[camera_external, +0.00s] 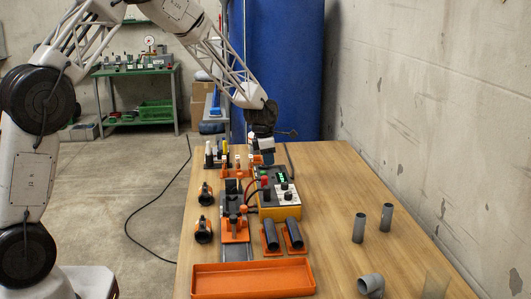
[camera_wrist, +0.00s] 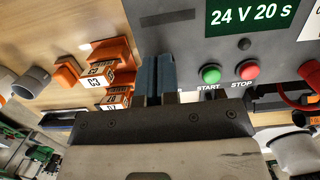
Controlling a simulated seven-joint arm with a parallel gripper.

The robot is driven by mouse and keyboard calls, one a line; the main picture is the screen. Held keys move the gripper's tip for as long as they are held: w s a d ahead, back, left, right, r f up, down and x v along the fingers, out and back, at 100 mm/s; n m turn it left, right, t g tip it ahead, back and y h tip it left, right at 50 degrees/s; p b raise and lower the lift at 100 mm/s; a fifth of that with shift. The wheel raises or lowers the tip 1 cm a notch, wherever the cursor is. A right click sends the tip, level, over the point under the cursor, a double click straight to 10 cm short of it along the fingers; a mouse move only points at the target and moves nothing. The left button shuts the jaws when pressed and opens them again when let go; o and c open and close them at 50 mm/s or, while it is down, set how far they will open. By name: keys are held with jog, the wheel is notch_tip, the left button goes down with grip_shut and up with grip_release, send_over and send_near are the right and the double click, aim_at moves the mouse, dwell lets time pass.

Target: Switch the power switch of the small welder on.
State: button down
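The small welder (camera_external: 284,207) is a box with a dark grey top and a yellow lower front, standing on the wooden table. In the wrist view its grey panel (camera_wrist: 190,45) shows a "24 V 20 s" display (camera_wrist: 250,14), a green START button (camera_wrist: 209,74) and a red STOP button (camera_wrist: 248,70). I cannot make out the power switch in either view. My gripper (camera_external: 267,160) is at the welder's back left edge, pointing down. In the wrist view its blue fingers (camera_wrist: 157,62) are together and empty, left of START; contact with the welder cannot be told.
An orange tray (camera_external: 253,280) lies at the front edge. Black couplings in orange holders (camera_external: 283,236) and a clamp fixture (camera_external: 235,230) stand beside the welder. Grey pipes (camera_external: 373,226) and an elbow (camera_external: 371,285) are at right. Orange labelled blocks (camera_wrist: 108,72) are near my fingers.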

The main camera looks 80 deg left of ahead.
aim_at(262, 166)
jog(key=shift+s+d+f, duration=0.2)
jog(key=shift+s+f, duration=0.1)
jog(key=shift+f, duration=0.25)
jog(key=shift+s+d+f, duration=0.2)
jog(key=shift+s+f, duration=0.1)
jog(key=shift+f, duration=0.2)
jog(key=shift+s+a+r, duration=0.1)
jog(key=shift+s+r, duration=0.05)
jog(key=shift+s, duration=0.5)
jog(key=shift+r, duration=0.1)
notch_tip(262, 166, up, 15)
jog(key=s, duration=0.1)
jog(key=shift+a+r, duration=0.15)
jog(key=shift+a, duration=0.1)
jog(key=shift+w+r, duration=0.15)
jog(key=shift+w+d, duration=0.1)
dwell(0.6)
